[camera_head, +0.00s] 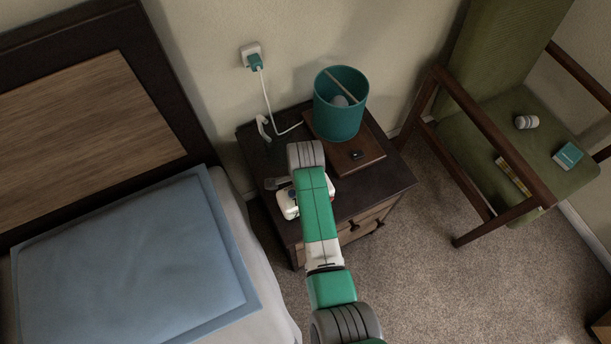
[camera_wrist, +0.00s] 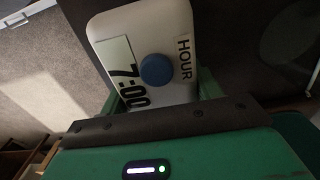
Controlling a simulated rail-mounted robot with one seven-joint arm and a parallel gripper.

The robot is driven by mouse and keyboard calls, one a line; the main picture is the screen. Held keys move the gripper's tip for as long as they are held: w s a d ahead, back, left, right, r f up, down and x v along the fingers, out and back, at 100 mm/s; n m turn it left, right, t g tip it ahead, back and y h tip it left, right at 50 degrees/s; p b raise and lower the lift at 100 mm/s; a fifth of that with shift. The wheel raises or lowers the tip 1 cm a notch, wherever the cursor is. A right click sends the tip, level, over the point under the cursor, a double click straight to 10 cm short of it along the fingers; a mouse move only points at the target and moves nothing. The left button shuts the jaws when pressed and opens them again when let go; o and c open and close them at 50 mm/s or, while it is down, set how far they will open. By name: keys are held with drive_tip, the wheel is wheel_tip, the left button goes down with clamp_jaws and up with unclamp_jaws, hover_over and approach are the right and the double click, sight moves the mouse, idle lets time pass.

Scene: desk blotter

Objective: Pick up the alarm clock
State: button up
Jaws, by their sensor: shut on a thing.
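The alarm clock (camera_wrist: 150,35) fills the upper middle of the wrist view. It is a white rounded block with a blue round button, a "7:00" label and an "HOUR" label. The green fingers of my gripper (camera_wrist: 160,95) are on either side of its lower part, shut on it. In the head view my arm covers most of this spot, and white parts that look like the clock (camera_head: 288,206) show beside my arm over the nightstand's front left. I cannot tell whether the clock touches the nightstand top.
The dark nightstand (camera_head: 395,176) holds a teal lamp (camera_head: 340,118) on a brown base at the back. A white cord runs from the wall plug (camera_head: 254,61) to the nightstand. A bed (camera_head: 130,260) is at left, and a green chair (camera_head: 480,150) with small items is at right.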

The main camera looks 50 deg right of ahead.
wheel_tip(320, 180, up, 4)
drive_tip(key=shift+f+p, duration=0.1)
drive_tip(key=shift+p, duration=0.8)
drive_tip(key=s+a+p, duration=0.2)
drive_tip(key=s+a, duration=0.1)
drive_tip(key=s, duration=0.4)
drive_tip(key=s+a+p, duration=0.2)
drive_tip(key=s+a, duration=0.1)
drive_tip(key=s, duration=0.4)
drive_tip(key=shift+s+a+r+p, duration=0.25)
drive_tip(key=shift+a+r+p, duration=0.05)
drive_tip(key=shift+a+r, duration=0.15)
drive_tip(key=shift+w, duration=0.1)
